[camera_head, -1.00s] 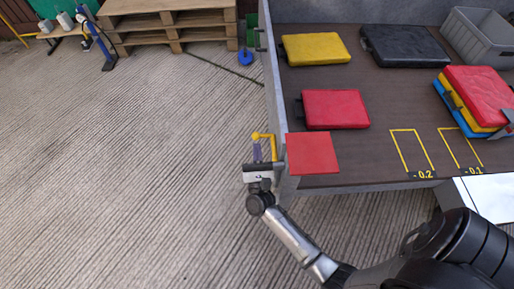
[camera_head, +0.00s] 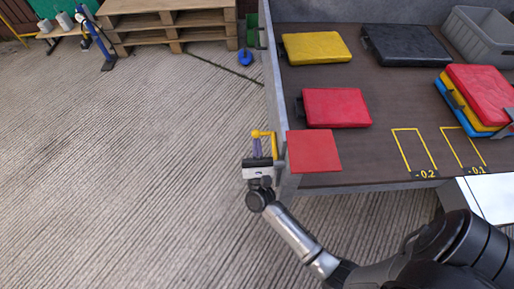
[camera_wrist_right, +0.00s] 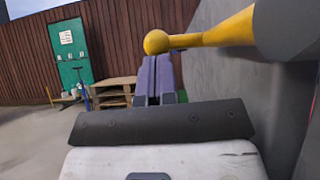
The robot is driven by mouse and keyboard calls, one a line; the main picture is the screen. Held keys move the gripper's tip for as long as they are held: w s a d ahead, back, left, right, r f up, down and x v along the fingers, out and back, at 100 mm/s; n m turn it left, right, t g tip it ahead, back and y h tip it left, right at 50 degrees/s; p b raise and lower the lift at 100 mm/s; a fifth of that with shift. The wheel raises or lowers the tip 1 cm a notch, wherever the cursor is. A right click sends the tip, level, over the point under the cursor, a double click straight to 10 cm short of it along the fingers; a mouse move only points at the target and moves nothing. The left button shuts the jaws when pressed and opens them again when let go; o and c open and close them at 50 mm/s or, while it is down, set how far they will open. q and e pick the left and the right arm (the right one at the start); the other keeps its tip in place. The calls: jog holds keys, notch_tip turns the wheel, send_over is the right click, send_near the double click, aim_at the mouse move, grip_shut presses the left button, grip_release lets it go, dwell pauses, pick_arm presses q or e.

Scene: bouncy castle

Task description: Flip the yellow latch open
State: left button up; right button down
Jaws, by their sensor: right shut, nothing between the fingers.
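The yellow latch (camera_head: 266,134) is a bent bar at the left side of the table, near its front corner. In the right wrist view the latch (camera_wrist_right: 215,32) comes in from the dark pivot at the upper right and ends in a round knob. My right gripper (camera_head: 257,147) is beside the latch, outside the table edge. In the wrist view its purple fingers (camera_wrist_right: 157,75) are together, with nothing between them, and their tips appear just below the knob. I cannot tell whether they touch it. My left gripper is not in view.
The table (camera_head: 385,110) holds a red pad (camera_head: 335,108), a yellow pad (camera_head: 316,48), a black pad (camera_head: 405,46), a stack of coloured pads (camera_head: 480,92) and a grey bin (camera_head: 478,38). A red square (camera_head: 314,151) lies by the latch. The floor to the left is clear.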

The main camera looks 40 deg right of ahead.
aim_at(257, 137)
jog(key=shift+t+h, duration=0.6)
jog(key=shift+t, duration=0.3)
notch_tip(257, 137, up, 5)
jog(key=shift+s+f+b, duration=0.1)
jog(key=shift+s+b, duration=0.05)
jog(key=shift+b, duration=0.65)
